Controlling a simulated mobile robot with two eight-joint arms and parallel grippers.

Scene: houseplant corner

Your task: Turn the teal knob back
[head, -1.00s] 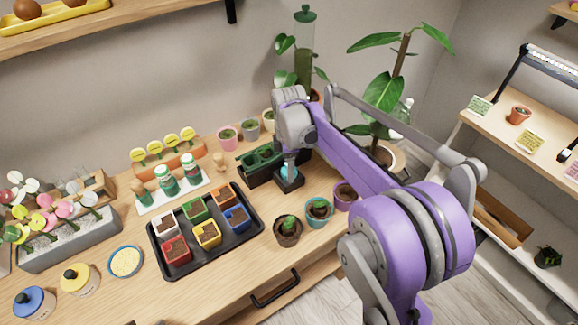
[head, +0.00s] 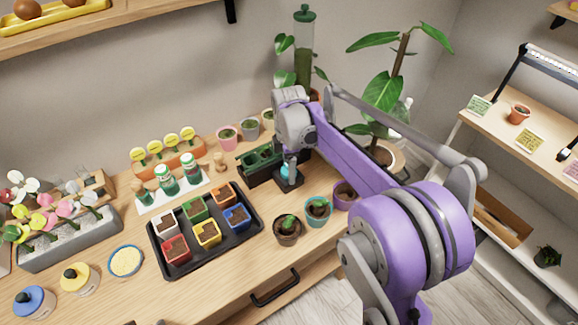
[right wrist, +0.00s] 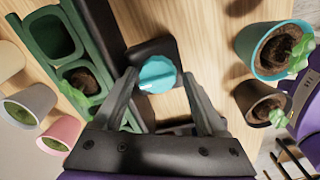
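The teal knob (right wrist: 157,74) is round with a pale mark on its rim, on a black base (right wrist: 168,47) that stands on the wooden bench. In the head view the knob (head: 286,171) is partly hidden by my right gripper (head: 290,163), which points down over it. In the right wrist view the two fingers of my right gripper (right wrist: 159,78) are apart, with the knob between their tips. A small gap shows on each side, though contact is hard to judge. My left gripper is not in view.
A green planter tray (head: 262,163) stands close to the left of the knob base. Small pots, including a teal pot (head: 319,210) and a dark pot (head: 287,230), stand in front. A black tray (head: 160,262) of coloured pots lies left. A tall plant (head: 385,90) stands behind my arm.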

